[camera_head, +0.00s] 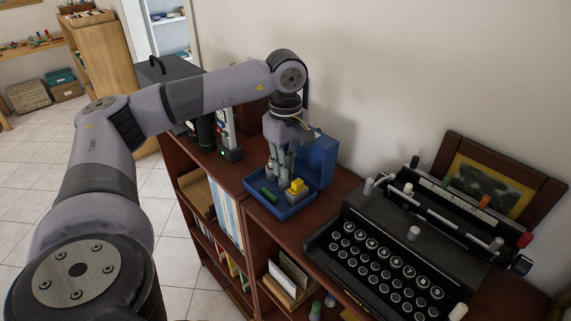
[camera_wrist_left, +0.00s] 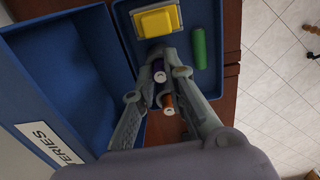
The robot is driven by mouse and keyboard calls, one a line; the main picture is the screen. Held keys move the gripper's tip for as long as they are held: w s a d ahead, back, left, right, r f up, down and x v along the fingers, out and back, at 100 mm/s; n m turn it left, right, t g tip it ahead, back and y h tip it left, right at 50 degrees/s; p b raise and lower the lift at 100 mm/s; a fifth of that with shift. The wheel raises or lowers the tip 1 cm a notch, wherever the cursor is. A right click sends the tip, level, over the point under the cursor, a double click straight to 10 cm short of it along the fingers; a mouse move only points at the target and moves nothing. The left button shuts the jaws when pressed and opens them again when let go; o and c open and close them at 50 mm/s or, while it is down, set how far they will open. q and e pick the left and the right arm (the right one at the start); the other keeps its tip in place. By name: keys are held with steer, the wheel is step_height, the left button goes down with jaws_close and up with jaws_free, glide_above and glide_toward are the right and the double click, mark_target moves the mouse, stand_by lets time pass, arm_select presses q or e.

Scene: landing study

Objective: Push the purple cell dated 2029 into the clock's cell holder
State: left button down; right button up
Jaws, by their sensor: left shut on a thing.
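My left gripper (camera_head: 283,168) reaches down into a blue box (camera_head: 287,212) on the wooden shelf top. In the left wrist view its fingertips (camera_wrist_left: 164,62) are closed around a purple cell (camera_wrist_left: 158,72). The cell's date cannot be read. A copper-orange cell (camera_wrist_left: 168,104) shows between the finger links, its end towards the camera. A green cell (camera_wrist_left: 199,48) lies in the box; it also shows in the head view (camera_head: 269,195). I cannot make out the clock or its cell holder. My right gripper is not in view.
A yellow block (camera_head: 298,186) sits in the box, near the gripper. A typewriter (camera_head: 400,250) stands to the right, before a framed picture (camera_head: 490,180). An upright device (camera_head: 228,135) stands left of the box.

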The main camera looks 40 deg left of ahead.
arm_select(q)
steer(key=shift+r, duration=0.1)
steer(key=shift+r+p, duration=1.75)
steer(key=shift+r, duration=0.7)
steer(key=c, duration=2.2)
jaws_free()
steer(key=shift+c, duration=0.2)
jaws_close()
